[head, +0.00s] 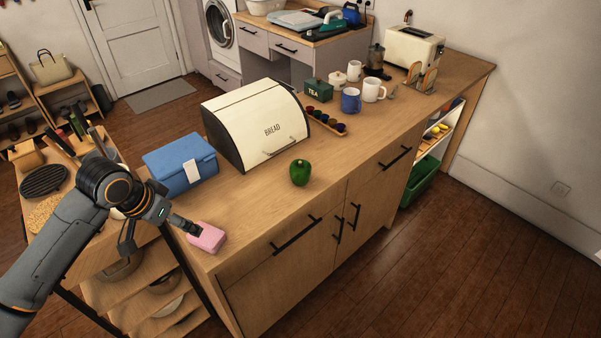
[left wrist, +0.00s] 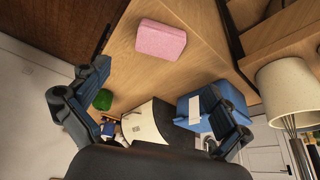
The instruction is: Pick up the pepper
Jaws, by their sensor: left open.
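The pepper (head: 300,172) is green and sits on the wooden counter in front of the bread box, near the front edge. It also shows in the left wrist view (left wrist: 102,99), beyond the left finger. My left gripper (head: 193,229) is at the left end of the counter, close to a pink sponge-like block and well left of the pepper. In the left wrist view my left gripper (left wrist: 148,112) has its fingers wide apart with nothing between them touching. My right gripper is in neither view.
The pink block (head: 206,237) lies at the counter's left end. A blue box (head: 181,165) and the cream bread box (head: 245,115) stand behind. Mugs, a tea tin (head: 318,92) and a toaster (head: 413,48) are farther right. The counter around the pepper's front and right is clear.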

